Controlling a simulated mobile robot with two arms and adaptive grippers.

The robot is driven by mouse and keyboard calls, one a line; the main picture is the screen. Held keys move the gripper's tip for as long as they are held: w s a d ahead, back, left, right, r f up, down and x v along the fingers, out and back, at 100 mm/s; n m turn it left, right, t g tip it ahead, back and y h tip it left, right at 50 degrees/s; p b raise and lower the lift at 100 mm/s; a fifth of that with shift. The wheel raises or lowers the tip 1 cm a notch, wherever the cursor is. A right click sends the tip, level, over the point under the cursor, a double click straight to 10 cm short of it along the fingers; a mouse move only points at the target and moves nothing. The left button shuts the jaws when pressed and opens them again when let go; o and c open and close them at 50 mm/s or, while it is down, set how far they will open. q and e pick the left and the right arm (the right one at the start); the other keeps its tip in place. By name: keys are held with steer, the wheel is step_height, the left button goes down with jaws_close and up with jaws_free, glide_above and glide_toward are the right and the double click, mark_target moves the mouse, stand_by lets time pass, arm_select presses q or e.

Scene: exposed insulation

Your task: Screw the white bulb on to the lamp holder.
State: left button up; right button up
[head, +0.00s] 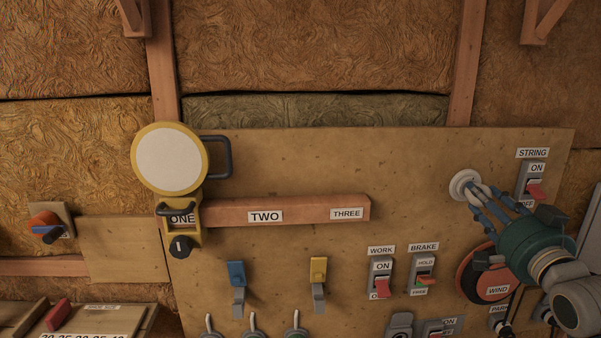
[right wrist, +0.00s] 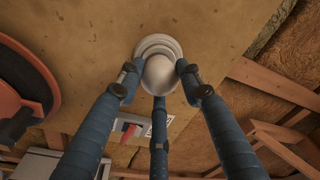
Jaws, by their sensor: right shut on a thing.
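The white bulb (right wrist: 159,74) sits in front of the round white lamp holder (right wrist: 158,45) on the board, seen from behind in the right wrist view. In the head view the white lamp holder (head: 465,184) is at the upper right of the board, and the fingers largely cover the bulb. My right gripper (head: 482,195) is shut on the bulb, with its blue fingers around it. The fingers also show in the right wrist view (right wrist: 159,84). I cannot tell whether the bulb is threaded into the holder. My left gripper is not in view.
The STRING switch (head: 534,185) is just right of the holder. The red WIND wheel (head: 480,277) is below, near my right arm. WORK (head: 381,278) and BRAKE (head: 423,272) switches are lower left of it. A yellow round lamp (head: 169,158) and a wooden rail (head: 305,210) are at left.

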steer(key=shift+m+p, duration=2.05)
steer(key=shift+m, duration=0.05)
steer(key=o, duration=0.8)
steer(key=shift+w, duration=0.15)
steer(key=shift+c, duration=0.2)
steer(key=shift+s, duration=0.35)
steer(key=s, duration=1.1)
steer(key=shift+s+a+f, duration=0.15)
steer(key=shift+a+f, duration=0.1)
steer(key=shift+f, duration=0.15)
steer(key=shift+c, duration=0.2)
